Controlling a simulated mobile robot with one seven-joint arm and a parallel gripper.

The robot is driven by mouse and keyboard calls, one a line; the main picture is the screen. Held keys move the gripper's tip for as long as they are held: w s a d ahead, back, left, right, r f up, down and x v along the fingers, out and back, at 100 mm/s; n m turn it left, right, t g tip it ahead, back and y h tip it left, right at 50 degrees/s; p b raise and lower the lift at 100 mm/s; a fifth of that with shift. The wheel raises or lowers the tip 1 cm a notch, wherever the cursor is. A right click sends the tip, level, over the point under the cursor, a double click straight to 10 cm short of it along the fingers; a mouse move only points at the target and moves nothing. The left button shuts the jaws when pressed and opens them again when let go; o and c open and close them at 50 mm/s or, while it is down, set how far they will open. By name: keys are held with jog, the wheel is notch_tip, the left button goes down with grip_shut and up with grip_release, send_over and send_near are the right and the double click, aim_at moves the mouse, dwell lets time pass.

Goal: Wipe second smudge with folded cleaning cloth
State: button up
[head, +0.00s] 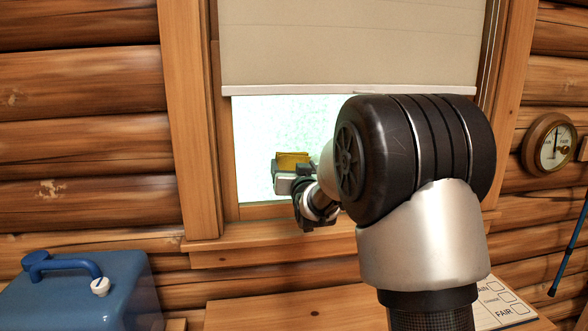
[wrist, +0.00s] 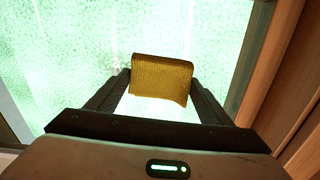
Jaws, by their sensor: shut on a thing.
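The folded yellow cleaning cloth (head: 293,158) is held up in front of the lower window pane (head: 262,125). It also shows in the wrist view (wrist: 162,78), pinched between the two fingers of my gripper (wrist: 160,88). In the head view my gripper (head: 292,172) is shut on the cloth, near the lower part of the glass. The pane is bright and mottled green-white in both views. I cannot tell whether the cloth touches the glass. No smudge stands out clearly; a faint greyish patch (wrist: 117,62) lies just left of the cloth. My arm hides the pane's right part.
A beige roller blind (head: 350,45) covers the upper window. The wooden frame (head: 190,120) and sill (head: 270,233) border the pane. A blue case (head: 85,290) stands at lower left, a printed card (head: 500,303) lies at lower right, and a round gauge (head: 550,143) hangs right.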

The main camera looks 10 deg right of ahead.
jog(key=shift+w, duration=0.3)
jog(key=shift+s+d+b, duration=0.15)
jog(key=shift+d+b, duration=0.75)
jog(key=shift+d, duration=1)
jog(key=d, duration=0.7)
jog(key=shift+d, duration=0.35)
jog(key=shift+a+b, duration=0.1)
jog(key=shift+b, duration=0.2)
